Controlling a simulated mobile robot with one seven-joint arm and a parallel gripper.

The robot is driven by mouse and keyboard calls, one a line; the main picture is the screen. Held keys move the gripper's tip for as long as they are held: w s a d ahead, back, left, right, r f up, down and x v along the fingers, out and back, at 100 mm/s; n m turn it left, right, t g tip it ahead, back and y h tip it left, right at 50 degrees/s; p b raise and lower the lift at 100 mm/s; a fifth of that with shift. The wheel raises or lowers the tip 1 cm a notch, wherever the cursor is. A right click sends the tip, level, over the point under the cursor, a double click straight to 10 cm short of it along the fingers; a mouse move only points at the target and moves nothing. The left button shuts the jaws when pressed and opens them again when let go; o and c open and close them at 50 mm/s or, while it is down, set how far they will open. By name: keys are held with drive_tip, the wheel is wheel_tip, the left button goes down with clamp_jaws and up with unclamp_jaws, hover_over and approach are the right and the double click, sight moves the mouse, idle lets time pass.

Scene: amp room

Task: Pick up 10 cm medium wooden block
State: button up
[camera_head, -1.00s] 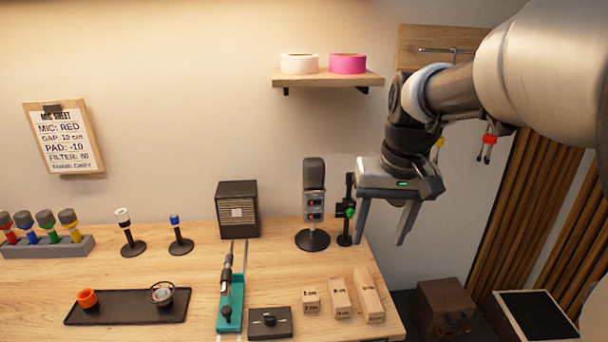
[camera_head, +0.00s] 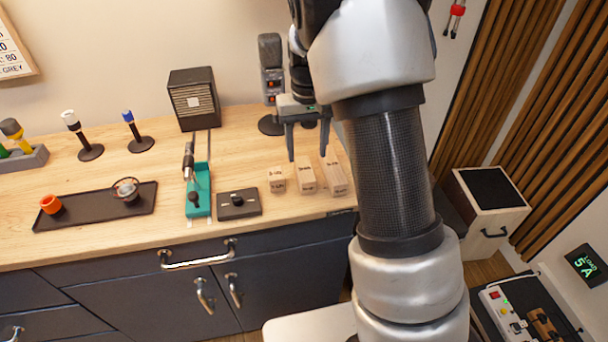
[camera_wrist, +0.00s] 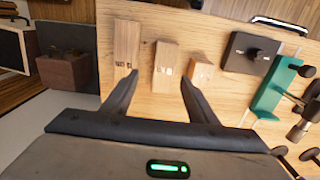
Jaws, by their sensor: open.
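Three wooden blocks lie side by side near the front right of the bench, rising in length. The medium block (camera_head: 306,181) is the middle one, and it also shows in the wrist view (camera_wrist: 166,58). The short block (camera_head: 276,183) is on its left and the long block (camera_head: 336,182) on its right in the head view. My gripper (camera_head: 307,155) is open and empty, pointing down. In the wrist view the medium block appears between my spread fingertips (camera_wrist: 158,75), with no contact visible. The block labels are too small to read surely.
A black knob box (camera_head: 239,203) and a teal stand (camera_head: 198,190) are left of the blocks. A microphone (camera_head: 270,75) stands behind them. The bench's front edge is close to the blocks.

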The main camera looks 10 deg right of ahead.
sight(304, 168)
drive_tip(key=shift+f, duration=0.85)
drive_tip(key=f, duration=0.4)
drive_tip(key=shift+s+a, duration=0.25)
drive_tip(key=shift+a, duration=0.1)
drive_tip(key=shift+f, duration=0.65)
drive_tip(key=c, duration=1.2)
